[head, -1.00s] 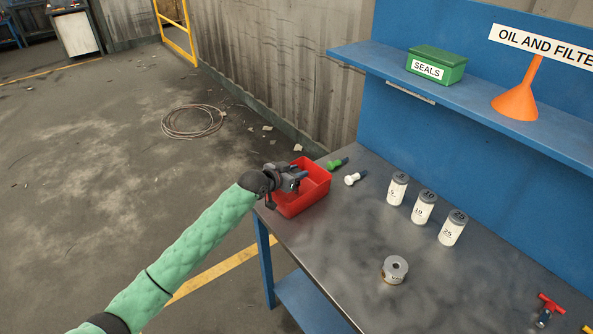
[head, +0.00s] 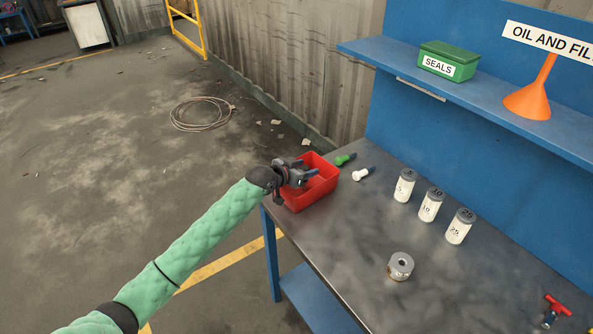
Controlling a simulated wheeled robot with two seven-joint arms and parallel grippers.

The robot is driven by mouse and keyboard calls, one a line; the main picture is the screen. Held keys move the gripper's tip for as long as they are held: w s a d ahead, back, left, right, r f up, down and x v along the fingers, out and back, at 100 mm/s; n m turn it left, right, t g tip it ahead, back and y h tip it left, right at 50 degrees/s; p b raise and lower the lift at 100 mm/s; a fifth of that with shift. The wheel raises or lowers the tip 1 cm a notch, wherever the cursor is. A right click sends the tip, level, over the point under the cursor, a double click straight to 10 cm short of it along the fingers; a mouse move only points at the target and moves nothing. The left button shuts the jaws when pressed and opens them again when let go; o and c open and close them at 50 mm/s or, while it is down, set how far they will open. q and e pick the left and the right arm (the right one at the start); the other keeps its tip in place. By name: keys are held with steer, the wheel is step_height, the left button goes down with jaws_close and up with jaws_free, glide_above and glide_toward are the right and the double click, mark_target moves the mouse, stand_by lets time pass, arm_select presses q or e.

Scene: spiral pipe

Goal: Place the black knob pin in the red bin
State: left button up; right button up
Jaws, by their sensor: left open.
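The red bin (head: 322,191) stands at the left end of the workbench. My left gripper (head: 309,178) is over the bin's left part, open, and hides some of its inside. Small bluish parts show at the gripper's fingers, too small to tell whether they belong to the fingers or to a pin. I cannot make out the black knob pin; it may be hidden by the gripper or the bin wall. My right gripper is not in view.
A green knob pin (head: 343,159) and a white knob pin (head: 362,174) lie right of the bin. A shelf (head: 480,95) overhangs the back.

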arm_select(q)
steer(key=b+v, duration=0.4)
steer(key=v, duration=0.8)
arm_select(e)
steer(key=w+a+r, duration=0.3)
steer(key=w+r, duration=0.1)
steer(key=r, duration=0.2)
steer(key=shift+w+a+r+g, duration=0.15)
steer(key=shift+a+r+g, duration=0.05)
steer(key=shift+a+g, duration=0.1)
